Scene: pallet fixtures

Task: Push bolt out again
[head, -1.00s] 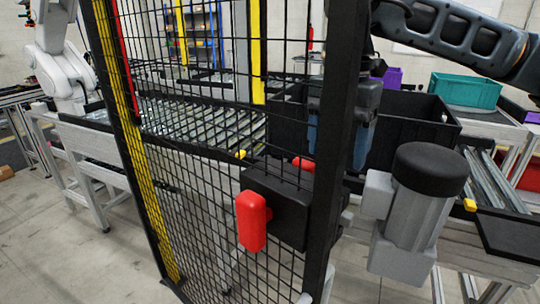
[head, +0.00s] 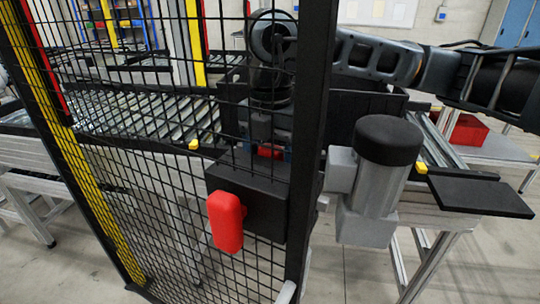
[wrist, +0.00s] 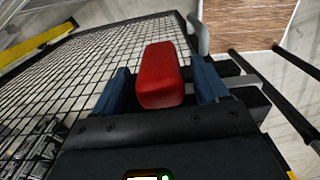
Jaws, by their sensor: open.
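The bolt is a black lock box (head: 243,195) on the mesh door by its dark post. One red handle (head: 225,220) hangs on the near side. A second red handle shows behind the mesh (head: 270,151), partly hidden by the box and my gripper. My gripper (head: 266,153) is behind the mesh, above the box, seen through the wires. In the wrist view, my gripper's blue fingers are open on either side of a red handle (wrist: 160,75). A gap shows at the left finger; contact at the right finger is unclear.
A grey motor with a black cap (head: 385,145) stands right of the post. The mesh door (head: 110,150) has a yellow-striped edge. Behind it are a roller conveyor (head: 140,112) and a black crate (head: 365,108). A black plate (head: 480,196) juts out at the right.

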